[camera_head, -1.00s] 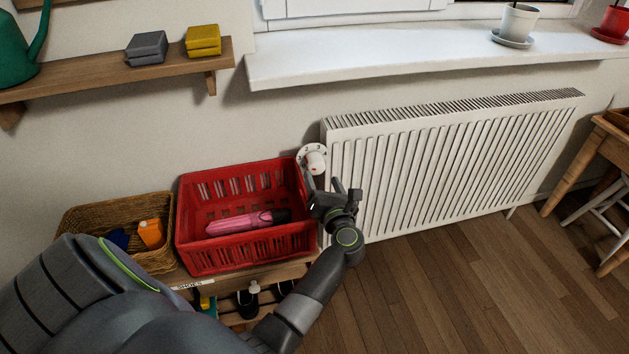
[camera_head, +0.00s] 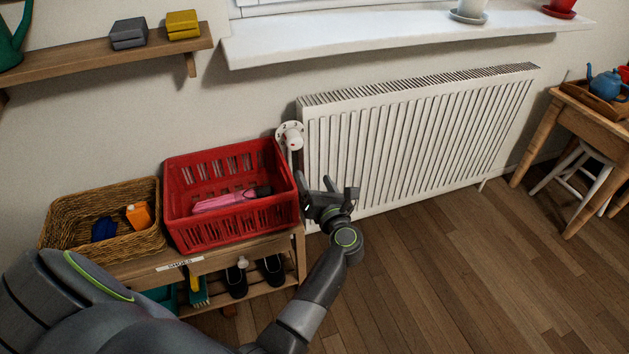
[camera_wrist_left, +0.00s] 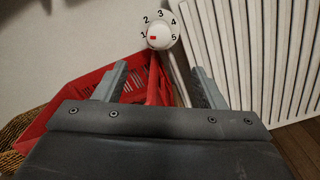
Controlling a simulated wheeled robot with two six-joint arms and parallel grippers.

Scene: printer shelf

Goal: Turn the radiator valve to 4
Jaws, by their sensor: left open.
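The radiator valve (camera_head: 292,139) is a white knob with a numbered dial, at the radiator's upper left end. In the left wrist view the knob (camera_wrist_left: 163,35) shows numbers 1 to 5 around it, and its red mark sits beside the 1. My left gripper (camera_head: 332,186) is open and empty, below and to the right of the valve in the head view. In the left wrist view the valve lies beyond the gap between the fingertips (camera_wrist_left: 160,75), apart from both fingers. My right gripper is not in view.
The white radiator (camera_head: 420,140) stands right of the valve, under the windowsill (camera_head: 390,38). A red crate (camera_head: 238,232) with a pink object sits on the shoe rack just left of the gripper, beside a wicker basket (camera_head: 150,243).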

